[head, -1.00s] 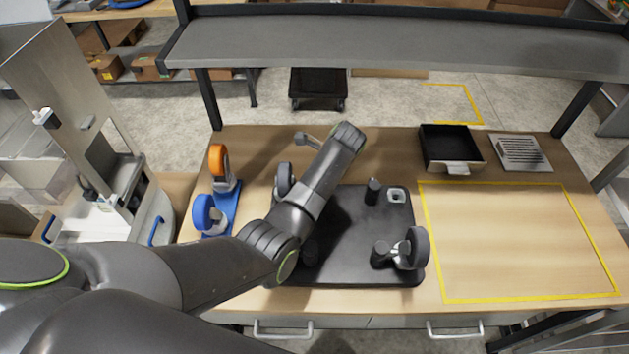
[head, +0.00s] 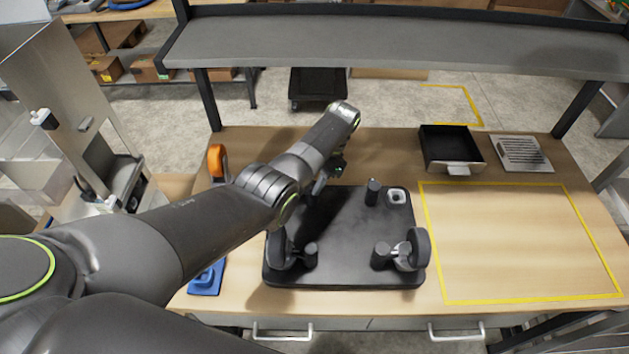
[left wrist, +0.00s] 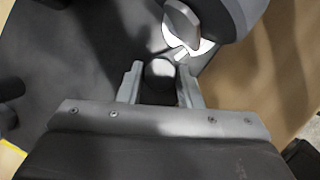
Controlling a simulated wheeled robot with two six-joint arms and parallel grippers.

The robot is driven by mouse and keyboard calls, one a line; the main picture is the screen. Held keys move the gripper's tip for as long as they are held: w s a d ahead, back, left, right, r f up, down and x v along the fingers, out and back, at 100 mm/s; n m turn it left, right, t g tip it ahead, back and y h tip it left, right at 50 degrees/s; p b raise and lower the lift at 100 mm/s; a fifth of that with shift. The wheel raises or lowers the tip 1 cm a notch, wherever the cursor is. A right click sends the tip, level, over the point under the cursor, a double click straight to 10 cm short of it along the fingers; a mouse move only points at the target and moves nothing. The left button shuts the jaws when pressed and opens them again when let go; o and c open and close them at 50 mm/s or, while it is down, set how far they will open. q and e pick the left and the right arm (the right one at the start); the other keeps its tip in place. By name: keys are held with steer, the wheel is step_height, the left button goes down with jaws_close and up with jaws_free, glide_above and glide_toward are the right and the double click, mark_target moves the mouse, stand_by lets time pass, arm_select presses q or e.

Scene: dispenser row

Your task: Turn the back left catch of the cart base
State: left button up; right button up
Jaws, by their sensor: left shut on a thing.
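The black cart base (head: 345,225) lies on the table with casters at its corners. A front left caster (head: 279,246) and a front right caster (head: 420,249) show, each beside a dark catch. The front catches are the left one (head: 311,254) and the right one (head: 381,255); a back right catch (head: 373,191) stands beside an empty light socket. My left gripper (head: 322,187) is at the back left, partly hidden by its arm. In the left wrist view, its fingers are shut on the back left catch (left wrist: 160,69), close to a caster (left wrist: 183,22). My right gripper is not in view.
A black open bin (head: 450,150) and a vented metal tray (head: 522,153) stand at the back right. A yellow-outlined area (head: 520,245) of table is clear. An orange wheel (head: 216,160) and a blue piece (head: 207,279) show at left, partly behind my arm. A grey shelf (head: 400,45) spans the back.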

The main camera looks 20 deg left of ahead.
arm_select(q)
steer(key=shift+a+n+g+h, duration=0.1)
steer(key=shift+n+g+h, duration=0.3)
steer(key=shift+n, duration=0.9)
steer(key=o, duration=1)
